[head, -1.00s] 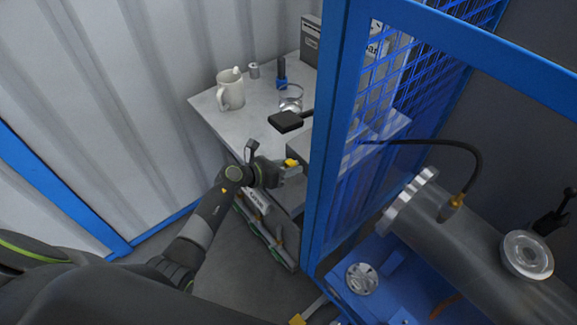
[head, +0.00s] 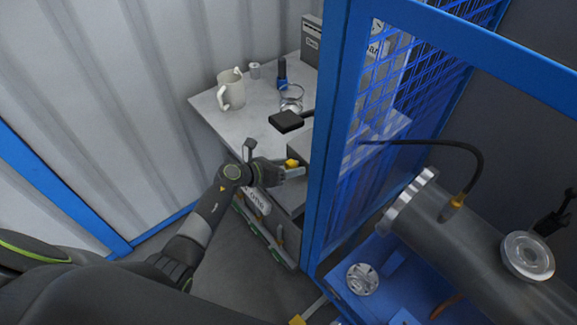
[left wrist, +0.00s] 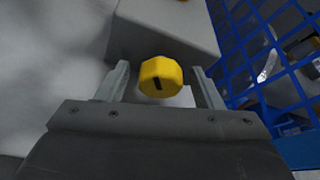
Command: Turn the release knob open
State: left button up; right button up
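The yellow release knob (left wrist: 161,74) shows in the left wrist view between the two fingers of my left gripper (left wrist: 162,82). It has a dark slot mark on its face. There are visible gaps between the knob and both fingers, so the gripper is open around or just in front of it; the depth is hard to tell. In the head view the knob (head: 291,163) is a small yellow spot at my left gripper (head: 290,171), beside the blue post. My right gripper is not in view.
A blue post (head: 334,130) with a mesh panel (head: 428,80) stands just right of my left gripper. A grey table (head: 215,110) holds a white mug (head: 231,90), a black block (head: 286,121) and a glass (head: 291,98). A flanged metal cylinder (head: 470,235) lies at right.

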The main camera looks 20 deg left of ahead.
pick_arm(q)
jog(key=b+v, duration=0.1)
jog(key=v, duration=1.6)
jog(key=shift+s+b, duration=0.15)
jog(key=shift+b, duration=0.25)
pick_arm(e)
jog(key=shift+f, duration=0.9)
pick_arm(q)
jog(key=shift+a, duration=0.1)
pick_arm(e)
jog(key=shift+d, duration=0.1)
